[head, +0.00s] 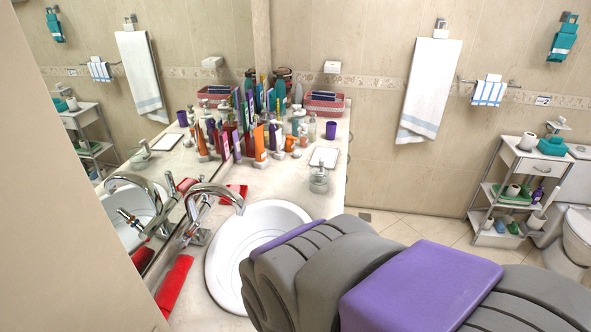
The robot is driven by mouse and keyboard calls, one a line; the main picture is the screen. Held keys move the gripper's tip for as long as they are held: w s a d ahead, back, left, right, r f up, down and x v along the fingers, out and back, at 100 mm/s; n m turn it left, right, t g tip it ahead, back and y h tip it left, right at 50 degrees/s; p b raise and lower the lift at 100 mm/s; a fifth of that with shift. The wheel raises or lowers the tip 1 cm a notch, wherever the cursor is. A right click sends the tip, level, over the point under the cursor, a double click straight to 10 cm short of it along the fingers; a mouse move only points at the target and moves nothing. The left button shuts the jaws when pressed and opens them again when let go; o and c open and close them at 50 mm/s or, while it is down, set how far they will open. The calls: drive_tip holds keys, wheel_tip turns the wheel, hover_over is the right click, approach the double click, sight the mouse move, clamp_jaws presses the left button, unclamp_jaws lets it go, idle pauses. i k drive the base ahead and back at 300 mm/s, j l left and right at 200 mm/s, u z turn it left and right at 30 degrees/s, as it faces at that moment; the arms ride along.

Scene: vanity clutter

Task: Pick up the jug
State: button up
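I cannot single out a jug for certain. A small clear glass vessel with a silvery top (318,180) stands on the white counter, right of the tap and beyond the basin. A purple cup (331,130) stands farther back near the counter's right edge. A dense group of bottles and tubes (270,125) stands against the mirror and may hide other vessels. A large grey and purple part of my own body fills the lower right and covers part of the basin. My gripper's fingers do not show.
A white basin (225,262) with a chrome tap (215,192) is in front. A red cloth (174,285) lies left of it. A pink basket (325,104) is at the back. A shelf trolley (526,165) and toilet (578,237) stand right. Tiled floor (400,225) is open between.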

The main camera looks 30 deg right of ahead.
sight(320, 169)
drive_tip(key=k+l+z, duration=0.15)
drive_tip(key=l, duration=0.55)
drive_tip(key=k+l+z, duration=0.1)
drive_tip(key=l, duration=0.55)
drive_tip(key=k+l+z, duration=0.15)
drive_tip(key=l, duration=0.6)
drive_tip(key=i+l+z, duration=0.2)
drive_tip(key=i+l, duration=0.15)
drive_tip(key=i, duration=0.15)
drive_tip(key=i+l+z, duration=0.15)
drive_tip(key=i+l, duration=0.15)
drive_tip(key=i, duration=0.25)
